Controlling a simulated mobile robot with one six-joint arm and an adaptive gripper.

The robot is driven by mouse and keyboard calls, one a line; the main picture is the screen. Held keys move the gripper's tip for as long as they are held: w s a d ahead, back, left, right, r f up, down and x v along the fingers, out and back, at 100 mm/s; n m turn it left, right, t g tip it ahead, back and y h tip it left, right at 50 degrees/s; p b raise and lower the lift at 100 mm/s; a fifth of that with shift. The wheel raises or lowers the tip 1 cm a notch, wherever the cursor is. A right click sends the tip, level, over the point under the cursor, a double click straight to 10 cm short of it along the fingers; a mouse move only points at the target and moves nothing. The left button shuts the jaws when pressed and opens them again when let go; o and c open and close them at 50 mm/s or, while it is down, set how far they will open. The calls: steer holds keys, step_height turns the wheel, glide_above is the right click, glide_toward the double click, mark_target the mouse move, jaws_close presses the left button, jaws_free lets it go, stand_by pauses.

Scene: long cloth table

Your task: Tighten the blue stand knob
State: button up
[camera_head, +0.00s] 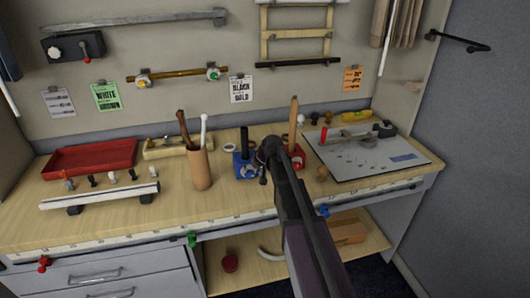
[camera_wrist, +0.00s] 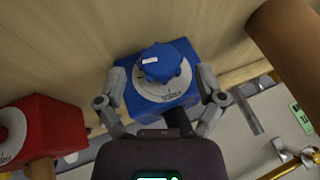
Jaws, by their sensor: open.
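The blue stand (camera_wrist: 178,118) carries a round, scalloped blue knob (camera_wrist: 159,63) with a white pointer mark, over a pale printed dial (camera_wrist: 160,88). In the head view the blue stand (camera_head: 240,172) sits on the table with a dark post rising from it. My gripper (camera_wrist: 161,75) is open. In the wrist view its two fingers are apart on either side of the stand and knob, and I see nothing between them gripping the knob. In the head view my gripper (camera_head: 268,155) is over the stand's right side and hides part of it.
A red stand (camera_wrist: 38,128) with its own dial is close beside the blue one. A wooden cup (camera_head: 200,168) holding sticks stands on the other side. A grey board (camera_head: 345,160) lies at the right, a red tray (camera_head: 95,158) at the left.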

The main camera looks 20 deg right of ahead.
steer(key=p+v, duration=1)
steer(key=v, duration=0.2)
stand_by(0.3)
stand_by(0.5)
steer(key=s+a+f+g+h, duration=0.1)
steer(key=s+a+g+h, duration=0.1)
steer(key=s, duration=1)
steer(key=s+a+f+g+h, duration=0.1)
steer(key=s+a+g, duration=0.1)
steer(key=s, duration=0.9)
steer(key=shift+s+a+f+n+g+h, duration=0.25)
steer(key=shift+s+a+n+g+h, duration=0.05)
steer(key=shift+s+a+n+h, duration=0.15)
